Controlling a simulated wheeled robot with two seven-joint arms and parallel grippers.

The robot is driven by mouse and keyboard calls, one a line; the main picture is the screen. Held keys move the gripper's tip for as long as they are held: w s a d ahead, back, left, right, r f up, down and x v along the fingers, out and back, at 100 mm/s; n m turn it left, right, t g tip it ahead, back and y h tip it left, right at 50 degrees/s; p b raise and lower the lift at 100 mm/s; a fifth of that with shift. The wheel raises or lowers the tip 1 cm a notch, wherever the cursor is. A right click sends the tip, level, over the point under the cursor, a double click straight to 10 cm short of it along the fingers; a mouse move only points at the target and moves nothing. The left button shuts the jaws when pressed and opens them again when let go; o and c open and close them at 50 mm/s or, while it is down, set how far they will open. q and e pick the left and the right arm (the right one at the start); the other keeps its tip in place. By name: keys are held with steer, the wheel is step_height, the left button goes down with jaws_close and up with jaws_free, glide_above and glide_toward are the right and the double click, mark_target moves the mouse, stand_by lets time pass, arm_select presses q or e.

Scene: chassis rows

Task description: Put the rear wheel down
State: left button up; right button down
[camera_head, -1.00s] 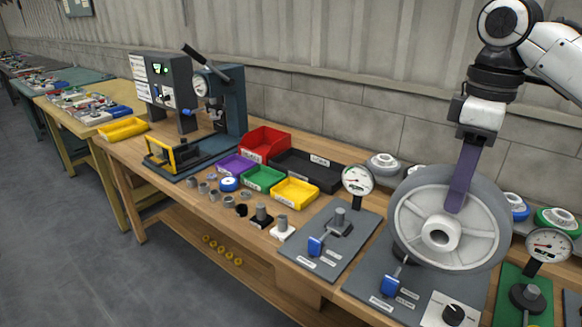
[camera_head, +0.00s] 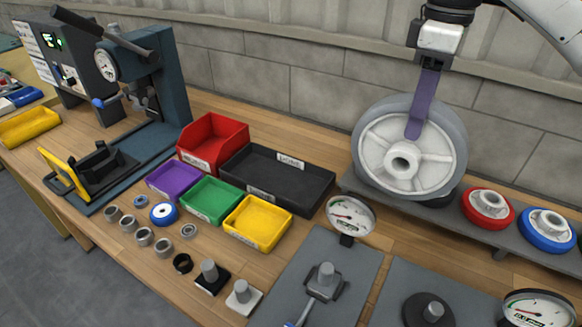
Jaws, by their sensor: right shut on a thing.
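The rear wheel, a large grey-tyred wheel (camera_head: 446,165) with a white spoked hub, stands upright at the back of the bench. My right gripper (camera_head: 413,133) is shut on it, with a purple finger reaching down over the upper hub from above. The wheel overlaps the left part of a long dark rack (camera_head: 515,258) along the wall. Whether its tyre touches the rack or hangs just above it I cannot tell. The wheel hides what lies behind it. My left gripper is not in view.
Red (camera_head: 488,207) and blue (camera_head: 548,229) wheels lie on the rack at right. A dial gauge (camera_head: 350,215) and fixture plates (camera_head: 330,265) stand in front. Black (camera_head: 320,185), yellow (camera_head: 257,223), green and red bins lie left, near a press (camera_head: 160,85).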

mark_target(412, 145)
steer(key=shift+s, duration=0.15)
step_height(412, 145, down, 18)
steer(key=shift+r, duration=0.2)
stand_by(0.5)
steer(key=shift+f, duration=0.1)
steer(key=c, duration=1.1)
jaws_free()
steer(key=shift+s+f, duration=0.1)
steer(key=shift+o, duration=0.5)
step_height(412, 145, up, 12)
steer(key=shift+f, duration=0.1)
step_height(412, 145, down, 6)
steer(key=shift+a+f+b, duration=0.1)
steer(key=shift+a+b, duration=0.05)
steer(key=shift+b, duration=0.15)
steer(key=shift+d+f+p, duration=0.2)
steer(key=shift+f+p, duration=0.1)
steer(key=shift+f, duration=2.6)
